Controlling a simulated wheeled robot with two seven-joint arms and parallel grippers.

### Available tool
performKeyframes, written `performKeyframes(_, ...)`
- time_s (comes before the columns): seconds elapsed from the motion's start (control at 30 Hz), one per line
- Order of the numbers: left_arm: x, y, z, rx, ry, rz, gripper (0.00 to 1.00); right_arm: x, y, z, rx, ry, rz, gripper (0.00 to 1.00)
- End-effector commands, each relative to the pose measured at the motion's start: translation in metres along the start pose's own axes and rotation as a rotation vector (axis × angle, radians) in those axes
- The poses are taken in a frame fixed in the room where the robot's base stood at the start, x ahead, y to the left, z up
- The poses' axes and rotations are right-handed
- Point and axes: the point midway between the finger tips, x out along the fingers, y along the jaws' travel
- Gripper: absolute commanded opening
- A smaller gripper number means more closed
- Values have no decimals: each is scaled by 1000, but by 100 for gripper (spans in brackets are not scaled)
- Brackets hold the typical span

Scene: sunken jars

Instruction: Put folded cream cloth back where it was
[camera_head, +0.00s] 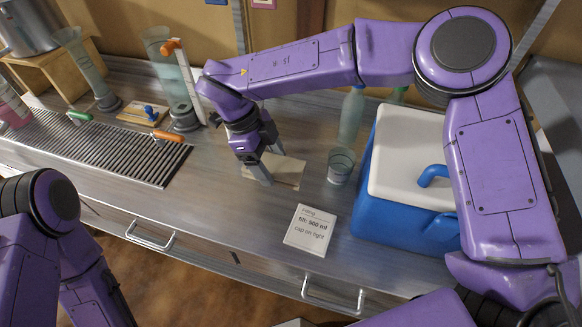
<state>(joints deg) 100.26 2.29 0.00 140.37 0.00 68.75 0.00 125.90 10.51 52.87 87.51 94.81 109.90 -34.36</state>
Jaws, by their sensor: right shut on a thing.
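The folded cream cloth (289,173) is a flat pale rectangle at the middle of the grey worktop. My right gripper (264,169) points down at the cloth's left part and is shut on it. The gripper hides some of the cloth. The cloth appears at or very near the worktop surface; I cannot tell whether it touches. My left arm shows at the lower left, but its gripper is out of view.
A clear cup (340,166) stands just right of the cloth. Beyond it is a blue cooler (392,203) with a white lid. A printed card (310,230) lies in front. A slatted drain (100,145) and tall cylinders (172,78) are left. Worktop left of the card is clear.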

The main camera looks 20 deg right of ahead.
Motion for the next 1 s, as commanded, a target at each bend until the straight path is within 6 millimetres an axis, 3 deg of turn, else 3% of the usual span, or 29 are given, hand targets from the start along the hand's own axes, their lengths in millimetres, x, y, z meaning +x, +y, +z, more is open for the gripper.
performKeyframes(0.1, -12, -1, -5, 0, 0, 0, 58, 16, -33, -5, 1, 2, 3, 49)
performKeyframes(0.3, -18, -2, -7, 0, 0, 0, 58, 58, -62, 2, -2, 1, 0, 49)
performKeyframes(0.47, -20, -2, -8, 0, 0, 0, 58, 71, -72, 5, -2, -1, -1, 49)
performKeyframes(0.67, -24, -2, -10, 0, 0, 0, 58, 102, -76, 16, -5, 1, -1, 49)
performKeyframes(1.0, -22, -2, -9, 0, 0, 0, 58, 108, -76, 19, -4, -1, -2, 49)
